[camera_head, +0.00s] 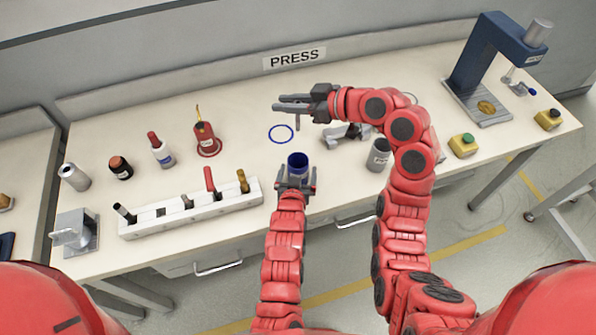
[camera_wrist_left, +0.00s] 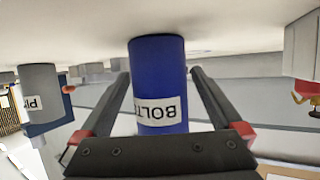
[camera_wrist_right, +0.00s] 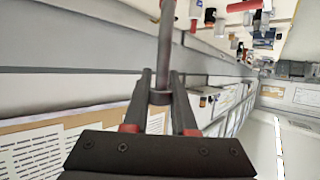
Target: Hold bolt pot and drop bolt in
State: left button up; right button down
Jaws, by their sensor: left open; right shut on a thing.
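The blue bolt pot (camera_head: 298,160) stands upright on the bench near its front edge. It also shows in the left wrist view (camera_wrist_left: 158,80) with a "BOLT" label. My left gripper (camera_head: 296,182) is open, with its fingers on either side of the pot; I cannot tell whether they touch it. My right gripper (camera_head: 280,104) is above the bench, behind the pot. It is shut on a grey bolt (camera_wrist_right: 165,50), which also shows in the head view (camera_head: 297,123), hanging below the fingers. The pot's inside is dark.
A blue ring mark (camera_head: 281,134) lies on the bench behind the pot. A white rack (camera_head: 160,224) with tools is left of my left gripper. A grey pot (camera_head: 379,155) stands right, beside my right arm. A blue press (camera_head: 478,65) is at the far right.

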pick_arm(q)
jog(key=c, duration=1.4)
jog(key=shift+o, duration=0.2)
